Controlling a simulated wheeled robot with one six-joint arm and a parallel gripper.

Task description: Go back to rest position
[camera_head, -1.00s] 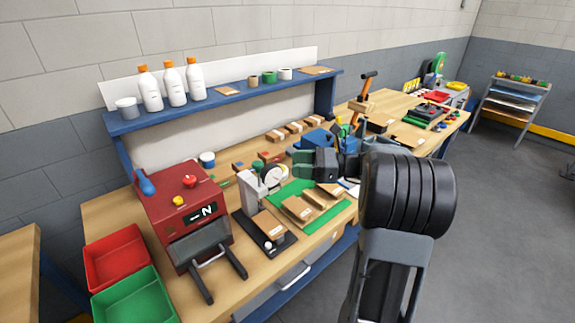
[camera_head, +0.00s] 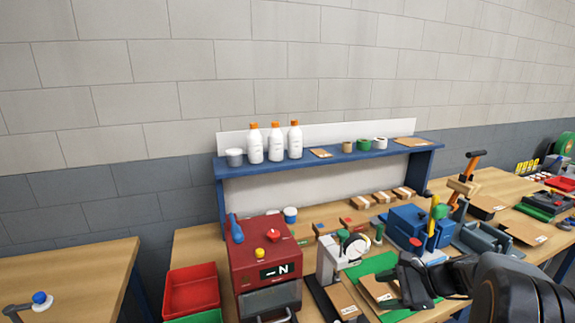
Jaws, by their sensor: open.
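My gripper (camera_head: 394,285) is at the lower right in the head view, over the front part of the workbench (camera_head: 197,240). It points left and its jaws are open, with nothing seen between them. My black arm fills the lower right corner. Brown blocks (camera_head: 377,291) on a green mat (camera_head: 372,264) lie just left of and behind the gripper, partly hidden by it. I cannot tell how high the gripper is above them.
A red machine (camera_head: 262,255) marked N stands left of a dial gauge stand (camera_head: 330,262). A blue vise (camera_head: 405,228) is behind the gripper. A blue shelf (camera_head: 225,172) carries white bottles (camera_head: 276,145). A red bin (camera_head: 191,290) is at lower left.

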